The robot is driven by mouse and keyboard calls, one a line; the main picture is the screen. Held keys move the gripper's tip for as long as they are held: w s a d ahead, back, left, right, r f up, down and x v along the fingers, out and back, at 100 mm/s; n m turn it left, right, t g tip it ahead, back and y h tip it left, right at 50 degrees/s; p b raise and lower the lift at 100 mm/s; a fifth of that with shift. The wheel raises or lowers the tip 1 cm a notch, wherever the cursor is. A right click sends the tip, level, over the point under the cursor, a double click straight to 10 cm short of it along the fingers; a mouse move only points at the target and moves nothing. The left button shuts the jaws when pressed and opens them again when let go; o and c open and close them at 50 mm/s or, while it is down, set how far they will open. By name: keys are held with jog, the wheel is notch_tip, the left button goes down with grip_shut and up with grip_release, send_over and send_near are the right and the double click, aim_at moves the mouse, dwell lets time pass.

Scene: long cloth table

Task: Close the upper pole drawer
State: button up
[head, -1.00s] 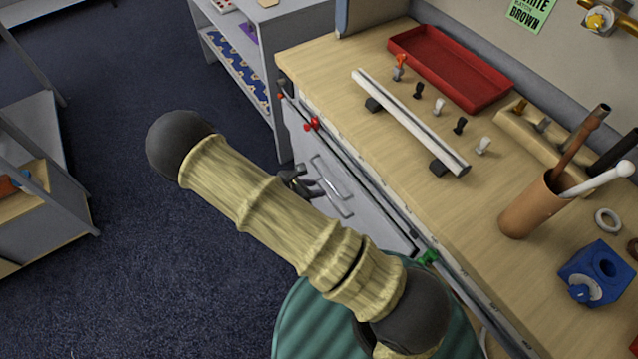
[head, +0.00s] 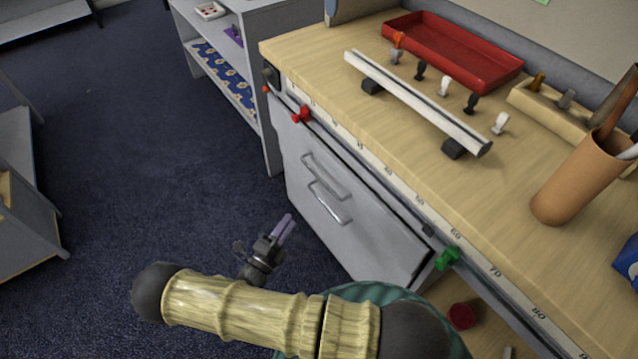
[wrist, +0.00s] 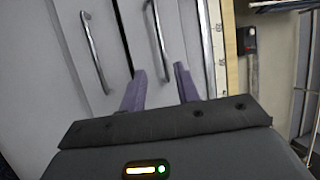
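The pole drawers are pale grey fronts under the wooden workbench. The upper pole drawer shows its bar handle (head: 325,176) just below the bench edge, and its front (wrist: 178,40) is on the right in the wrist view. The lower drawer's handle (head: 328,204) sits just under it, and shows at left in the wrist view (wrist: 95,52). Both fronts look nearly flush with each other; a small opening is hard to judge. My gripper (head: 286,229) is in front of the drawers, pointing at them.
On the workbench (head: 480,200) are a red tray (head: 452,50), a metal rail (head: 420,100), several small clips and a brown cup (head: 580,180). Red (head: 301,115) and green (head: 447,258) clips sit along the front edge. Open floor (head: 130,150) lies to the left.

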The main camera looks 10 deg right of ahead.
aim_at(319, 177)
jog(key=shift+w+d+r, duration=0.1)
jog(key=x, duration=1.7)
jog(key=shift+d, duration=0.25)
jog(key=shift+a, duration=0.15)
grip_shut()
